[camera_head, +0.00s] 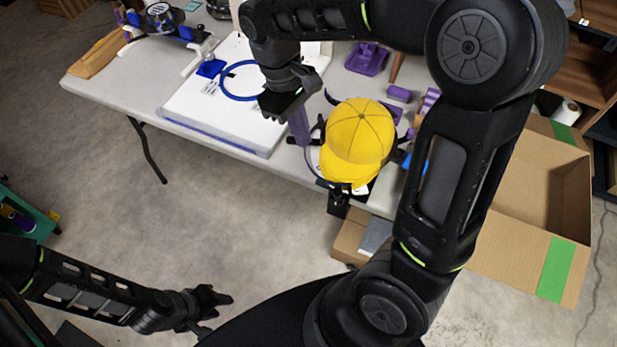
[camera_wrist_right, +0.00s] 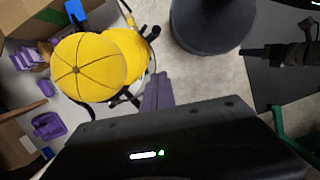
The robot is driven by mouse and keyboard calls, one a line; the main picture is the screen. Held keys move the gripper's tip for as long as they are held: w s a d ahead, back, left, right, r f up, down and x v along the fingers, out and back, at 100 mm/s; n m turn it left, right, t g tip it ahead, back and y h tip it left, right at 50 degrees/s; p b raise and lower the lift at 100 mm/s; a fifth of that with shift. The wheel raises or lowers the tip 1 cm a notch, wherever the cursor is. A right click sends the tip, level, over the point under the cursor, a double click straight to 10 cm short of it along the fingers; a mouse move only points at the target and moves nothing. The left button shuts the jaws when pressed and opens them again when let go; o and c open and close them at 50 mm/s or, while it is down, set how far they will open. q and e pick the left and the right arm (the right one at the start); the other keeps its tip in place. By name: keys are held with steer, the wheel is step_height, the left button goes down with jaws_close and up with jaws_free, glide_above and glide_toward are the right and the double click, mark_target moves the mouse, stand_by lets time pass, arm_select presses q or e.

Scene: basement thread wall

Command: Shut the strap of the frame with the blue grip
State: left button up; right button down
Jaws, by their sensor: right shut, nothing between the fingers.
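A yellow cap (camera_head: 358,138) sits at the table's front edge, over black frame parts (camera_head: 338,203); it also shows in the right wrist view (camera_wrist_right: 90,68). A blue piece, possibly the blue grip (camera_head: 416,164), shows right of the cap, partly behind my arm; a blue piece (camera_wrist_right: 76,13) shows in the right wrist view too. A strap cannot be made out clearly; the cap hides much of the frame. My right gripper (camera_head: 300,128) has purple fingers, shut and empty, just left of the cap. My left gripper (camera_head: 215,302) is low over the floor, far from the table; its jaw opening is unclear.
A white board (camera_head: 205,118) with a blue cable loop (camera_head: 238,82) lies on the table left of my right gripper. Purple parts (camera_head: 367,58) lie behind the cap. A large cardboard box (camera_head: 520,250) stands at the right, a smaller one (camera_head: 350,238) below the table edge.

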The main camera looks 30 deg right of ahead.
steer(key=shift+s+a, duration=0.1)
steer(key=shift+a, duration=0.05)
steer(key=shift+f, duration=0.1)
steer(key=s+d+f, duration=0.1)
steer(key=s+f, duration=0.1)
steer(key=f, duration=0.1)
steer(key=s+d+f+p, duration=0.1)
steer(key=s+f, duration=0.1)
steer(key=f, duration=0.1)
steer(key=s+f+p, duration=0.1)
steer(key=f, duration=0.2)
steer(key=shift+s+d+f, duration=0.4)
stand_by(0.4)
